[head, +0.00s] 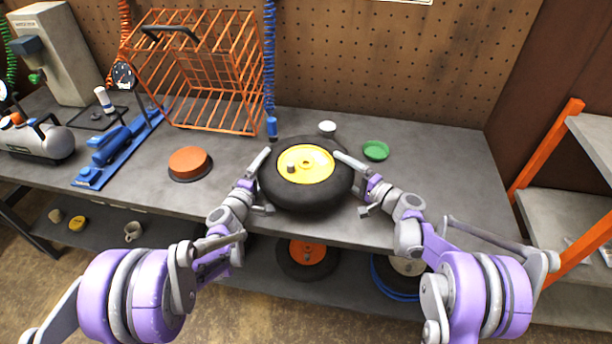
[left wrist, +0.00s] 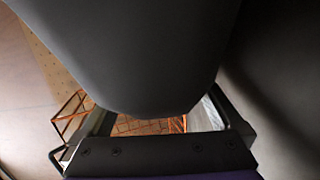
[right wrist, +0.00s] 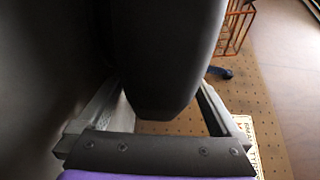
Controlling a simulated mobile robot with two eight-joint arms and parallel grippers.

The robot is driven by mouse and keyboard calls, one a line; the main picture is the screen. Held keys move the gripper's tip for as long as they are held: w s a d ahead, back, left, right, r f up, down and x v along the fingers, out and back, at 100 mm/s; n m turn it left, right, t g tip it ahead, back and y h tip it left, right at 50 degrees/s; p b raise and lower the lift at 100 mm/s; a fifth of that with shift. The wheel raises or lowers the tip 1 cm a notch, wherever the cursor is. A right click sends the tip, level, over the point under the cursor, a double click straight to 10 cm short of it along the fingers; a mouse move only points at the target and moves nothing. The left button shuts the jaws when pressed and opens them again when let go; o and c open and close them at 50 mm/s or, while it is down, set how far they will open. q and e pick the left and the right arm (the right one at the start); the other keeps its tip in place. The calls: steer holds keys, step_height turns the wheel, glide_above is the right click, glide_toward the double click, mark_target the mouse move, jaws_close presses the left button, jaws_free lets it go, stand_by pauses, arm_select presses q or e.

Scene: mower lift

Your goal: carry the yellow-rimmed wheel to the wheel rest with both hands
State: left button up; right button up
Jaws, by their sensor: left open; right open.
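The yellow-rimmed wheel (head: 306,164) with a black tyre lies flat at the front edge of the bench. My left gripper (head: 264,182) is at the tyre's left side and my right gripper (head: 352,183) at its right side. Both are open, with their fingers spread around the tyre. In the left wrist view the dark tyre (left wrist: 160,60) reaches between the fingers; in the right wrist view the tyre (right wrist: 165,55) does too. Contact with the fingers cannot be told. A round orange-brown pad (head: 190,162) lies left of the wheel; I cannot tell whether it is the wheel rest.
An orange wire basket (head: 195,75) stands at the back. A blue jack (head: 118,150) and a compressor (head: 40,140) are on the left. The bench's right part (head: 450,180) is clear. An orange-rimmed wheel (head: 307,252) is below.

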arm_select(q)
steer(key=v, duration=1.1)
steer(key=shift+s, duration=0.1)
steer(key=shift+s+a, duration=0.1)
steer(key=shift+s, duration=0.3)
arm_select(e)
steer(key=shift+s+d, duration=0.15)
steer(key=v, duration=1.1)
steer(key=shift+s+d, duration=0.25)
